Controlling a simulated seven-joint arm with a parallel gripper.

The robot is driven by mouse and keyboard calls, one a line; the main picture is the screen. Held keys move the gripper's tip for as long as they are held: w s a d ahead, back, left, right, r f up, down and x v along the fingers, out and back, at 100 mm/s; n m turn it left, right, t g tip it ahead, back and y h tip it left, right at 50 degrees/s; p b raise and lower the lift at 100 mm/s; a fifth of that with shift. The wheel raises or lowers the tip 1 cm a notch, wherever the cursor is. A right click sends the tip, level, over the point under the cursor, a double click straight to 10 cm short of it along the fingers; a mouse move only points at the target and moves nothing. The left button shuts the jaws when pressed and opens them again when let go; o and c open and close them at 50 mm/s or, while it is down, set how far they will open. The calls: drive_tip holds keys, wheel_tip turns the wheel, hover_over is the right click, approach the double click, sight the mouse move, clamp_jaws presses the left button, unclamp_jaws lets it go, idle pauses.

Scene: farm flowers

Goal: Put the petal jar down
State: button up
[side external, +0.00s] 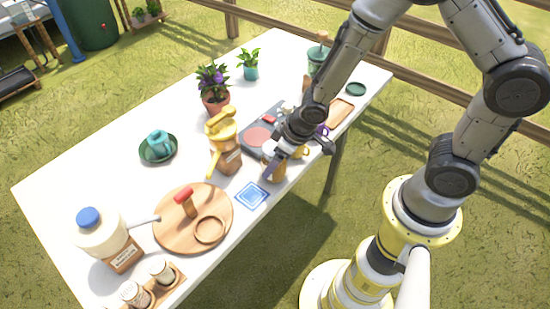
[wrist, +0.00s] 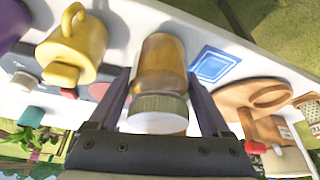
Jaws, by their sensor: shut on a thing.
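The petal jar (wrist: 162,65) is amber with a ridged pale lid. In the wrist view it lies between the two dark fingers of my gripper (wrist: 160,95), which is shut on it. In the side view my gripper (side external: 272,160) is low over the near long edge of the white table, and the jar (side external: 273,168) is partly hidden by the fingers. I cannot tell whether the jar's base touches the table. A blue square coaster (side external: 251,196) lies flat beside the jar, and it also shows in the wrist view (wrist: 213,64).
A yellow mug (wrist: 75,48) stands close on the jar's other side. A round wooden board (side external: 170,232) lies to the left. A potted purple flower (side external: 214,88) stands further back. Bare white table (side external: 110,180) shows at left.

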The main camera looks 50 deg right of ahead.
drive_tip(key=o, duration=1.5)
drive_tip(key=shift+f, duration=0.15)
drive_tip(key=shift+c, duration=0.2)
drive_tip(key=shift+v, duration=2.65)
drive_tip(key=s+d, duration=0.3)
drive_tip(key=s, duration=0.8)
drive_tip(key=d+r+m+t+h, duration=0.15)
drive_tip(key=d+r, duration=0.25)
drive_tip(key=r, duration=0.8)
drive_tip(key=s+r+m, duration=0.1)
drive_tip(key=s+r, duration=0.4)
drive_tip(key=r, duration=0.3)
